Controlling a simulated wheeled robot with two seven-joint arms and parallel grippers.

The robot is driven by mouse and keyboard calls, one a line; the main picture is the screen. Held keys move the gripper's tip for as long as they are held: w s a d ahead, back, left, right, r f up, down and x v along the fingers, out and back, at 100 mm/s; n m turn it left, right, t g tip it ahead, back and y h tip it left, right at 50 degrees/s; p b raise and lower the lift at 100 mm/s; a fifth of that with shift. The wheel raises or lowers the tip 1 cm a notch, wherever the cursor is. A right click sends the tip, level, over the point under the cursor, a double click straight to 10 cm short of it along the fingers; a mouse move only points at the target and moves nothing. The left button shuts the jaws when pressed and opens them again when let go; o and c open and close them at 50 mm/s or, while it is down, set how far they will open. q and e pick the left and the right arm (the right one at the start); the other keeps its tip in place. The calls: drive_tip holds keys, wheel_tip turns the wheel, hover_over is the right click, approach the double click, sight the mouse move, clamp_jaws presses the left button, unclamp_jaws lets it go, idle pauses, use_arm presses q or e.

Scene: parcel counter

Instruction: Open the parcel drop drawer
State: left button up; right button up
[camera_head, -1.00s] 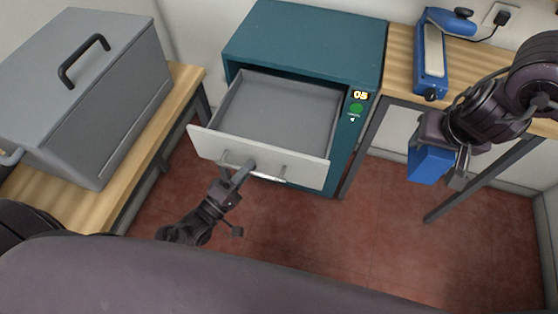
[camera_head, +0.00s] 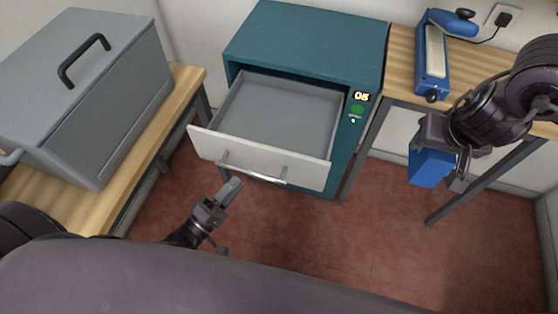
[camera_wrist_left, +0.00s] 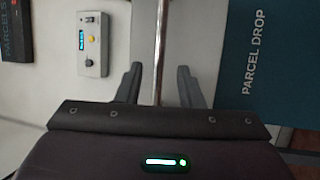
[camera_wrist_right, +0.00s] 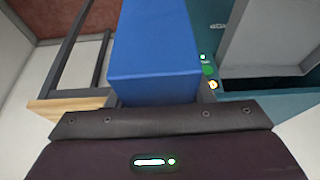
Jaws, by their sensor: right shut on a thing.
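The parcel drop drawer (camera_head: 208,143) is slid well out of the teal cabinet (camera_head: 305,45); its grey inside looks empty. Its silver bar handle (camera_head: 253,175) is on the pale front panel. My left gripper (camera_head: 232,188) is just in front of the handle, apart from it in the head view. In the left wrist view the bar (camera_wrist_left: 160,50) runs between its spread fingers (camera_wrist_left: 160,85), which do not touch it. My right gripper (camera_head: 440,145) is shut on a blue box (camera_head: 430,167), held up right of the cabinet; the box also fills the middle of the right wrist view (camera_wrist_right: 155,50).
A grey lidded bin (camera_head: 85,90) stands on a wooden table (camera_head: 150,140) at left. A blue-and-white device (camera_head: 433,60) lies on the right table (camera_head: 480,65). The cabinet shows "05" and a green light (camera_head: 357,109). Red floor in front is clear.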

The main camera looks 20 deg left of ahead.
use_arm(q)
drive_tip(key=v, duration=0.6)
drive_tip(key=shift+s, duration=0.25)
drive_tip(key=shift+a+f, duration=0.1)
